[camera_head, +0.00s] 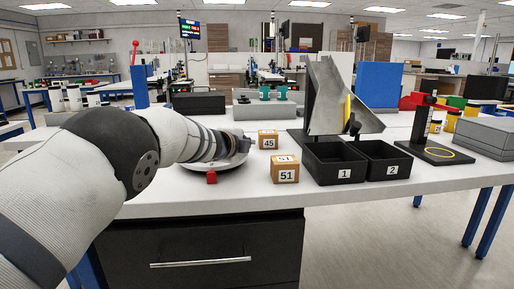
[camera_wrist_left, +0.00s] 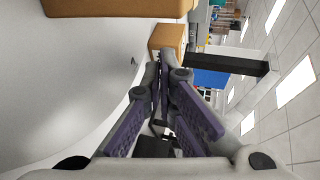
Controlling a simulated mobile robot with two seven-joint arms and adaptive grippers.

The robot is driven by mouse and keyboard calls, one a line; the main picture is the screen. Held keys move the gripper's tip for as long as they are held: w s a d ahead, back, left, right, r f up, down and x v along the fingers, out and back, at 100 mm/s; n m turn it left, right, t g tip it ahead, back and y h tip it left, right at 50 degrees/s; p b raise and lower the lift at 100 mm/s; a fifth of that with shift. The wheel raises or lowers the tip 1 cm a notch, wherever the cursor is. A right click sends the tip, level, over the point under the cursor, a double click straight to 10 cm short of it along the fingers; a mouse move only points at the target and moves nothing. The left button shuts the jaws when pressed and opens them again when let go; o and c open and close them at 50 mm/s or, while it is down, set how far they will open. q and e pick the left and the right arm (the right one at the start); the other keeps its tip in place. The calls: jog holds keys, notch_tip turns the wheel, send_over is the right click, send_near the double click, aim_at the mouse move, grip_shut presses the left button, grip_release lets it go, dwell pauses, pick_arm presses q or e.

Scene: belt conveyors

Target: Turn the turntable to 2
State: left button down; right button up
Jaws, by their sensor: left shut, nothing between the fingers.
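The turntable (camera_head: 232,163) is a pale round disc near the front left of the white table, with a small red block (camera_head: 212,177) at its front edge. My left arm covers much of the disc, and a small mark on its front rim is too small to read for certain. My left gripper (camera_head: 240,145) is low over or beside the disc's right side, shut and empty. Its purple-padded fingers also show in the left wrist view (camera_wrist_left: 163,68), beside a pale surface. I cannot tell whether they touch the disc. My right gripper is out of view.
Right of the turntable stand a box marked 45 (camera_head: 268,140) and a box marked 51 (camera_head: 285,170). The table's front edge near the turntable is clear.

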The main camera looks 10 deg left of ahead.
pick_arm(q)
jog(key=shift+s+d+r, duration=0.2)
jog(key=shift+s+d, duration=0.15)
jog(key=shift+s, duration=0.1)
jog(key=shift+s+d+r, duration=0.2)
jog(key=shift+s+d, duration=0.15)
jog(key=shift+s, duration=0.1)
jog(key=s+d+r, duration=0.1)
jog(key=s, duration=0.1)
jog(key=s+d+p, duration=0.1)
jog(key=s, duration=0.1)
jog(key=s+d+r+p, duration=0.1)
jog(key=s, duration=0.1)
jog(key=shift+s+d+r, duration=0.15)
jog(key=shift+d+r, duration=0.15)
jog(key=shift+d, duration=0.1)
jog(key=shift+s+d, duration=0.1)
jog(key=shift+s, duration=0.1)
jog(key=shift+f, duration=0.25)
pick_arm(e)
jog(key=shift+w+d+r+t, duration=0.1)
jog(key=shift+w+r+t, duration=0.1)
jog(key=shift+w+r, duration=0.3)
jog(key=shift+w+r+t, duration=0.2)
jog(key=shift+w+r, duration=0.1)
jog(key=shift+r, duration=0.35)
